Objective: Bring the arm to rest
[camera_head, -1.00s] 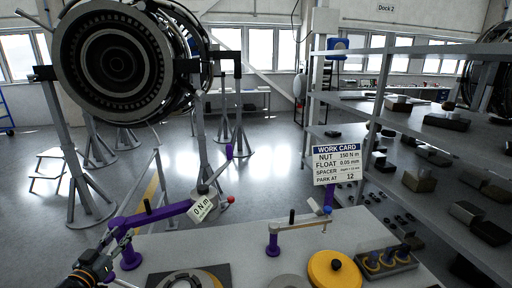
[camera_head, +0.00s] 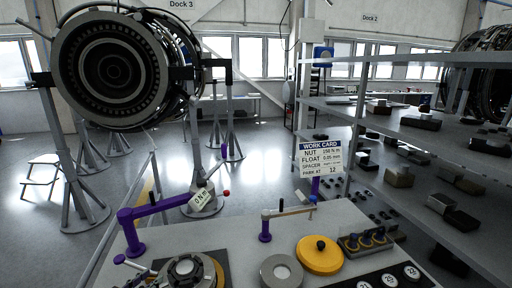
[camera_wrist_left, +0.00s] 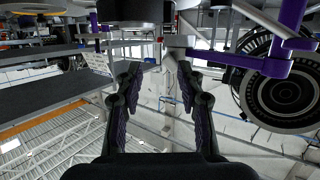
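My left gripper (camera_wrist_left: 158,82) shows in the left wrist view, where its two dark fingers stand well apart with nothing between them. In the head view I cannot make out the left gripper now. My right gripper is in neither current view. In the head view the purple torque arm (camera_head: 165,205) with its "0 N m" tag stands on the grey bench (camera_head: 225,243) at the left. Purple arm parts (camera_wrist_left: 265,64) also show at the upper right of the left wrist view.
Shelves (camera_head: 420,130) line the right. A turbofan (camera_head: 112,65) hangs at the left.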

